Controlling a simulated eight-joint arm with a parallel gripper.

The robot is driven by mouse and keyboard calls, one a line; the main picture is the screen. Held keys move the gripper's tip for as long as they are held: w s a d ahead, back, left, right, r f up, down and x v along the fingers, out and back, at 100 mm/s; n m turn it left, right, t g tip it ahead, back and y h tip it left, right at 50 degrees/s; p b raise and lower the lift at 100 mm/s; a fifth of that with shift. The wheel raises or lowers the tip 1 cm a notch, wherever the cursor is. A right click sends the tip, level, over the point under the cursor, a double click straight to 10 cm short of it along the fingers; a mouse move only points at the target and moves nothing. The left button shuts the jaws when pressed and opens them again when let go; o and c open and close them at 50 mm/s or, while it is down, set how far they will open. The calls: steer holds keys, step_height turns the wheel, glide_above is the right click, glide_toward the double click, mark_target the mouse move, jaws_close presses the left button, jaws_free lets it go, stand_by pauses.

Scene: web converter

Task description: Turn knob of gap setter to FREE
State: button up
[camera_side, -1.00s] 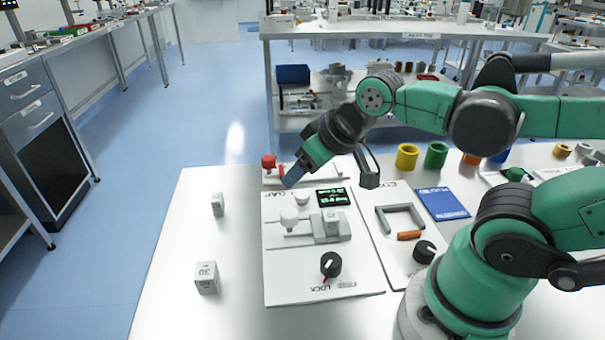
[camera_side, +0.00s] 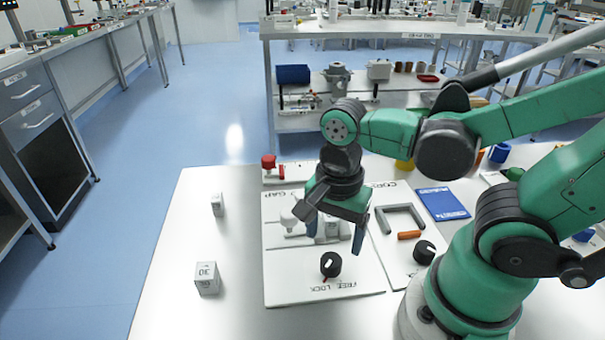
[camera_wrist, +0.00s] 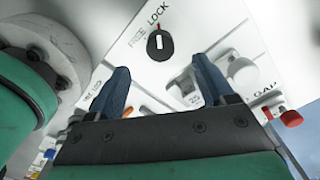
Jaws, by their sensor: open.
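The gap setter (camera_side: 285,280) is a white panel with a gauge block and a black round knob (camera_side: 331,264) near its front edge. In the wrist view the knob (camera_wrist: 160,44) has a white line, with a red mark beside it toward the LOCK label (camera_wrist: 158,15). The FREE label (camera_wrist: 137,37) is at the knob's left there. My gripper (camera_side: 335,238) points down over the panel, apart from the knob and behind it in the side view. In the wrist view my gripper (camera_wrist: 160,76) has its two blue fingers spread, with nothing between them.
A second panel with a grey U-shaped handle (camera_side: 400,215), an orange piece (camera_side: 409,235) and another black knob (camera_side: 424,252) lies to the right. A red knob (camera_side: 268,161) stands behind. A cube marked 30 (camera_side: 207,278) and a small block (camera_side: 217,205) stand left on open table.

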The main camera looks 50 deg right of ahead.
mark_target(332, 260)
steer(key=shift+f, duration=2.55)
jaws_close()
